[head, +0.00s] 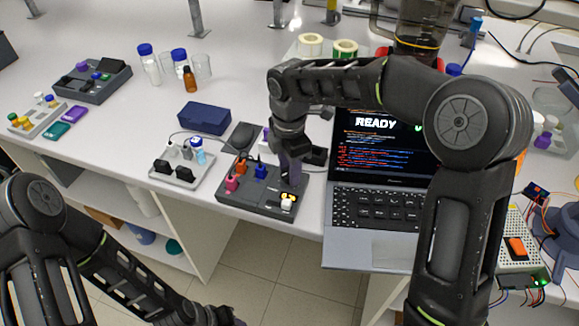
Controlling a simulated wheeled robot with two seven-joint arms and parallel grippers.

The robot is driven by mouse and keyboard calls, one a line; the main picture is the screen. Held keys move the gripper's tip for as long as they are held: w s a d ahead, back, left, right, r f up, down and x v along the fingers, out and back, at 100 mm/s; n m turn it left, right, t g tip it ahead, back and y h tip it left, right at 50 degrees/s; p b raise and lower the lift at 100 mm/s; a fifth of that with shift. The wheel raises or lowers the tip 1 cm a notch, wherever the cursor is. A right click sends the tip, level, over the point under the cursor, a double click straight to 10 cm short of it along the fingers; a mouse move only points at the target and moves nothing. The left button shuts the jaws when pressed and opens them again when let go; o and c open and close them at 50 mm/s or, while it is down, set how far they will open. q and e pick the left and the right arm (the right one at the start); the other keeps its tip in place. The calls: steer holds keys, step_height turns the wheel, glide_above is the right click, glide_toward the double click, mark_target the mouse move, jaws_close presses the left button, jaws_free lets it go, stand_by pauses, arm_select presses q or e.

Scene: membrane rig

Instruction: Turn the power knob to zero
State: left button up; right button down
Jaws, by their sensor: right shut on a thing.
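A dark control box (228,196) sits at the table's front edge, left of the laptop. It carries a pink plug, an orange part and a blue part, with a small lit white-and-yellow part (288,201) at its right. My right gripper (290,180) points down onto the right side of this box. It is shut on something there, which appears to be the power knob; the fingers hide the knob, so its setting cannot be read. My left gripper (218,316) is low at the bottom edge, away from the box; its jaws are unclear.
A laptop (375,210) showing READY stands right of the box. A wired power unit (514,262) is far right.

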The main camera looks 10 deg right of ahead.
steer(key=c, duration=0.9)
jaws_free()
step_height(320, 180, up, 8)
steer(key=shift+f+b, duration=0.1)
steer(key=shift+b, duration=0.45)
